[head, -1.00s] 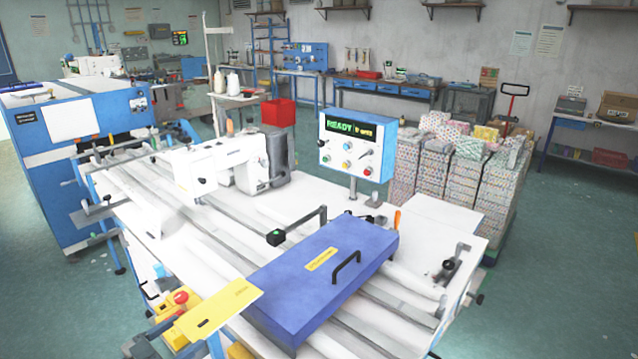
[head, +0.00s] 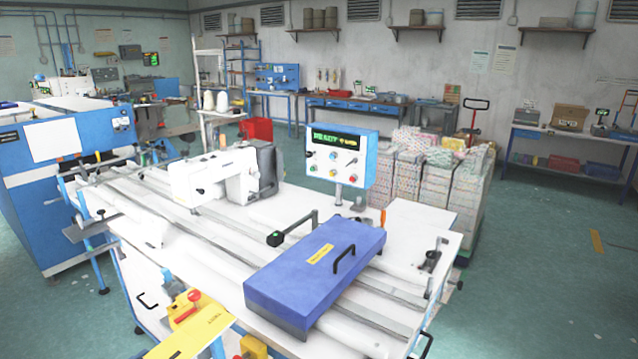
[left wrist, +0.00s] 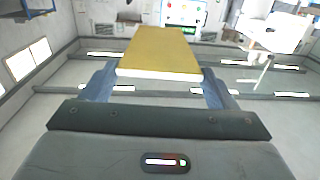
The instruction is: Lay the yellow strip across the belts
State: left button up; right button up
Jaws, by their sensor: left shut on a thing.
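The yellow strip (head: 192,334) is at the bottom left of the head view, partly cut off by the frame edge, in front of the white machine table. My left gripper (left wrist: 158,82) shows in the left wrist view, its blue fingers on either side of the yellow strip (left wrist: 160,52); it is shut on the strip. The belts (head: 205,243) run as long pale bands lengthwise over the table, apart from the strip. A blue cover (head: 310,275) with a black handle lies across their near part. My right gripper is not in view.
A white sewing head (head: 213,174) stands over the belts. A control box (head: 340,155) reading READY stands behind the blue cover. A red knob (head: 194,296) on a yellow block sits beside the strip. Stacked patterned bundles (head: 425,180) stand beyond the table. Open floor lies to the right.

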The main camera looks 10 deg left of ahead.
pick_arm(q)
jog(key=d+f+n+y+b, duration=0.25)
jog(key=d+f, duration=0.35)
jog(key=d, duration=0.7)
jog(key=w+d+r+n+t+y+b, duration=0.1)
jog(key=d+r+y+b, duration=0.2)
jog(key=d, duration=0.8)
jog(key=shift+d+b, duration=0.25)
jog(key=shift+b, duration=0.65)
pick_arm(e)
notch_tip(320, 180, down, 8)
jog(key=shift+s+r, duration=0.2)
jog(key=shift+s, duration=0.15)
pick_arm(q)
jog(key=shift+r, duration=0.1)
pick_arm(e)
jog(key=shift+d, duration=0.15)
pick_arm(q)
jog(key=shift+w, duration=0.1)
